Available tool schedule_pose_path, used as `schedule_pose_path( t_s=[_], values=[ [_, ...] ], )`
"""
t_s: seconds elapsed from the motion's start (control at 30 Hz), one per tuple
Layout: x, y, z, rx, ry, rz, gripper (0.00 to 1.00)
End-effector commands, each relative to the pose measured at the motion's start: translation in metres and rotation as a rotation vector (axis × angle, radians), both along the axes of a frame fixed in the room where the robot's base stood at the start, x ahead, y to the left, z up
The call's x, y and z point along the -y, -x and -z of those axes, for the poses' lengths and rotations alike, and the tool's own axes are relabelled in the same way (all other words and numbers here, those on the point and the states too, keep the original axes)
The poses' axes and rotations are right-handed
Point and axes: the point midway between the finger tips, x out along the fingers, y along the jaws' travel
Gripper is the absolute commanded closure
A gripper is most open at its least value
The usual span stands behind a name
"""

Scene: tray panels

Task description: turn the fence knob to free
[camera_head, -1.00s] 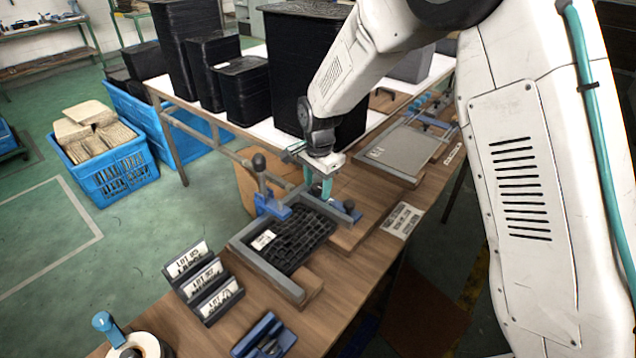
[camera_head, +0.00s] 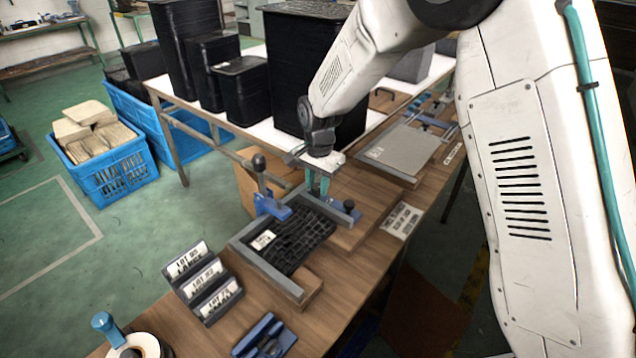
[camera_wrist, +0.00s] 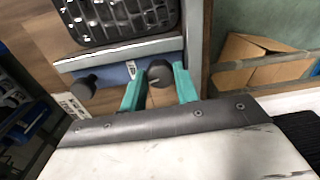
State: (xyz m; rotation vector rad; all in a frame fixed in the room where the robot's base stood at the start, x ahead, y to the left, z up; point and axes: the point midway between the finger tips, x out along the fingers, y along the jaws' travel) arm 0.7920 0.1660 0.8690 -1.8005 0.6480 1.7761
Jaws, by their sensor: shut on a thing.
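My gripper (camera_wrist: 160,88) has teal fingers shut on a round black knob (camera_wrist: 159,72), one finger on each side, in the wrist view. The knob sits on the blue part of the grey fence (camera_wrist: 130,52) beside the black grid tray (camera_wrist: 118,16). A second black knob (camera_wrist: 83,88) stands apart to the left, untouched. In the head view my gripper (camera_head: 318,186) points down at the far end of the fixture, and the held knob is hidden there. The other knob (camera_head: 348,205) and the black tray (camera_head: 305,243) show there. I cannot read the held knob's setting.
A blue clamp (camera_head: 268,203) with an upright dark handle stands close left of my gripper. A label rack (camera_head: 205,285) is at the front left. A grey panel (camera_head: 405,150) lies further back, and black tray stacks (camera_head: 300,75) stand behind.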

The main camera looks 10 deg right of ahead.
Motion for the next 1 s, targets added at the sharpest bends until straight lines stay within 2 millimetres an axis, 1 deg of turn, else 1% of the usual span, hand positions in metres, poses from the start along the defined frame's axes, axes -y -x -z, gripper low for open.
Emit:
schedule_pose_path(
  t_s=[1.0],
  values=[
    [0.0015,-0.0011,-0.0004,0.000,0.000,-0.957,0.92]
  ],
)
